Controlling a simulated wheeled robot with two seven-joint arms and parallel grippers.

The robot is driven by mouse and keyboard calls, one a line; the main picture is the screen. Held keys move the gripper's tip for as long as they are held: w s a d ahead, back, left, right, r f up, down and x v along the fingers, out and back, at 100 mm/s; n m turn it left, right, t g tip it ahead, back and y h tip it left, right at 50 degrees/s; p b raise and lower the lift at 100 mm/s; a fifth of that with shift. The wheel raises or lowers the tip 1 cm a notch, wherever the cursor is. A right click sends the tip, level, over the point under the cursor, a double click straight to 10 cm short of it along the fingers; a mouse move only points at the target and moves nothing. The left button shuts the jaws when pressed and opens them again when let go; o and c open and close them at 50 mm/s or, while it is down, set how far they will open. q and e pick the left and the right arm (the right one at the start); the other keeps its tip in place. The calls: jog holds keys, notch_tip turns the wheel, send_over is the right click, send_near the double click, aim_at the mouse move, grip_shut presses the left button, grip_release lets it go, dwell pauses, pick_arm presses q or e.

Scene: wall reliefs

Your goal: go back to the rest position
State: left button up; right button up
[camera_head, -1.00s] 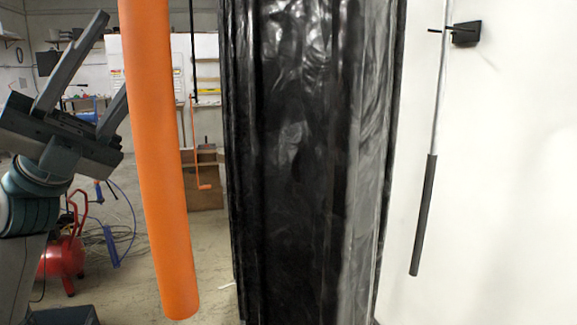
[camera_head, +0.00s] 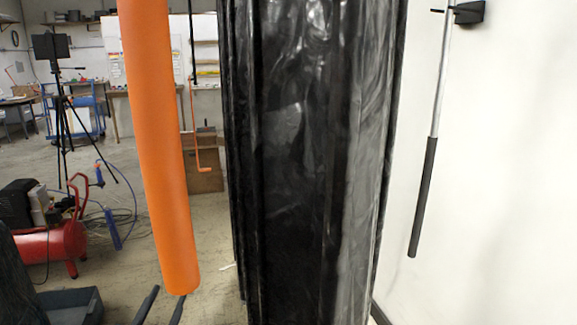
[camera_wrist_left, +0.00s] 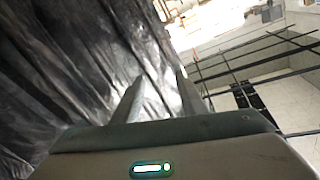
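My left gripper (camera_head: 162,304) shows only as two dark fingertips at the bottom edge of the head view, below the lower end of the orange tube. The fingertips are apart with nothing between them. In the left wrist view the two fingers of this gripper (camera_wrist_left: 158,98) are spread and empty, with dark crinkled sheeting behind them. My right gripper is in neither view.
An orange tube (camera_head: 160,150) hangs at left of centre. A black plastic-wrapped column (camera_head: 300,170) fills the middle. A dark-handled rod (camera_head: 423,195) hangs by the white wall at right. A red compressor (camera_head: 60,243) stands on the floor at left.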

pick_arm(q)
jog(key=s+d+f+n+g, duration=0.1)
jog(key=s+f+g, duration=0.3)
jog(key=s+f, duration=0.5)
jog(key=s+d+f+g, duration=0.2)
jog(key=s+f+g, duration=0.3)
jog(key=f, duration=0.9)
jog(key=s+d+f+g+h, duration=0.1)
jog(key=s+d+f+g, duration=0.3)
jog(key=s, duration=0.6)
jog(key=s+f+g+h, duration=0.1)
jog(key=s+f, duration=0.5)
jog(key=s, duration=0.3)
notch_tip(320, 180, down, 17)
jog(key=t+p, duration=0.1)
jog(key=p, duration=1.1)
jog(key=shift+d, duration=0.2)
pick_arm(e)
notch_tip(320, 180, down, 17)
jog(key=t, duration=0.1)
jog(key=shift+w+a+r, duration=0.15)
pick_arm(q)
jog(key=shift+n+p, duration=0.3)
jog(key=shift+p, duration=0.05)
